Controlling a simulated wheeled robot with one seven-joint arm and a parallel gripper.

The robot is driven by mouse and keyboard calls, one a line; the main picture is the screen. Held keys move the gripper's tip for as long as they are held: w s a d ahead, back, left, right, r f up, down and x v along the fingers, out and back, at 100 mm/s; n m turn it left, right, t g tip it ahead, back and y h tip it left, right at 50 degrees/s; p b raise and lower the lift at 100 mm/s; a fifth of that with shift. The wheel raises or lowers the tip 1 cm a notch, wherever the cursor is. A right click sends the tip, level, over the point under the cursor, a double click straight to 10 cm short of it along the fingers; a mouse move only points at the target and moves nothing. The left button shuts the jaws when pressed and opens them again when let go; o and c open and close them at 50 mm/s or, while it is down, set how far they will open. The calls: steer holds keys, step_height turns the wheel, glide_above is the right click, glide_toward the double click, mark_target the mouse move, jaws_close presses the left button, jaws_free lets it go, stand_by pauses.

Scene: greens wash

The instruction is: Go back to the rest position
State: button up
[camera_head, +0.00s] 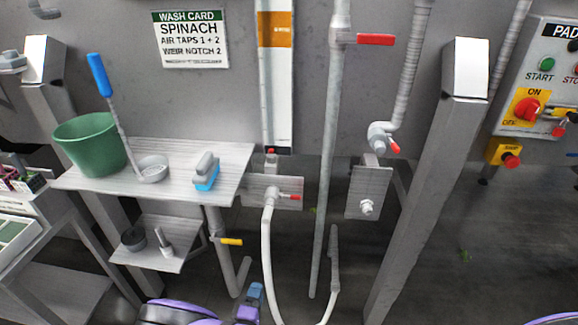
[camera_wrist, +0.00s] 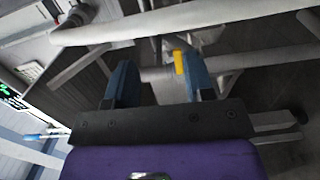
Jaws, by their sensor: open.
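My gripper (camera_wrist: 160,75) shows in the wrist view with its two blue fingers spread apart and nothing held between them. In the head view only a blue and purple part of it shows at the bottom edge, left of the white hose (camera_head: 266,250). A yellow handle (camera_wrist: 179,62) appears between the fingers in the wrist view, seemingly beyond them. A thick pale tube crosses above the fingers there; I cannot tell its distance.
A metal shelf (camera_head: 225,165) holds a green bucket (camera_head: 90,143), a ladle-like tool and a blue brush (camera_head: 207,172). A lower shelf (camera_head: 150,258) stands below. A yellow-handled valve (camera_head: 231,241), upright pipes and a slanted grey post (camera_head: 425,190) stand close by. Open floor lies right of the post.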

steer(key=w+d+r+m+g+h, duration=0.25)
steer(key=d+r+m+g, duration=0.35)
steer(key=r, duration=0.7)
steer(key=w+d+r+m+g+h, duration=0.3)
steer(key=d+r, duration=0.4)
steer(key=r, duration=0.7)
steer(key=w+d+r+m+g+h, duration=0.1)
steer(key=w+d+r+m+g, duration=0.35)
steer(key=r, duration=0.85)
steer(key=s+d+r+g+y, duration=0.1)
steer(key=s+d+r+y, duration=0.25)
steer(key=d+r, duration=0.45)
steer(key=s+d+r+g+y, duration=0.2)
steer(key=s+d+r, duration=0.3)
steer(key=d+r, duration=0.25)
steer(key=s+d+r+m+t+y, duration=0.1)
steer(key=s+d+r+t+y, duration=0.1)
steer(key=s, duration=0.6)
steer(key=s+d+r+m+t+y, duration=0.1)
steer(key=s+d+r+t+y, duration=0.1)
steer(key=s+d+r, duration=0.3)
steer(key=s+r, duration=0.1)
steer(key=s, duration=0.3)
steer(key=shift+s+d, duration=0.15)
steer(key=shift+s, duration=0.1)
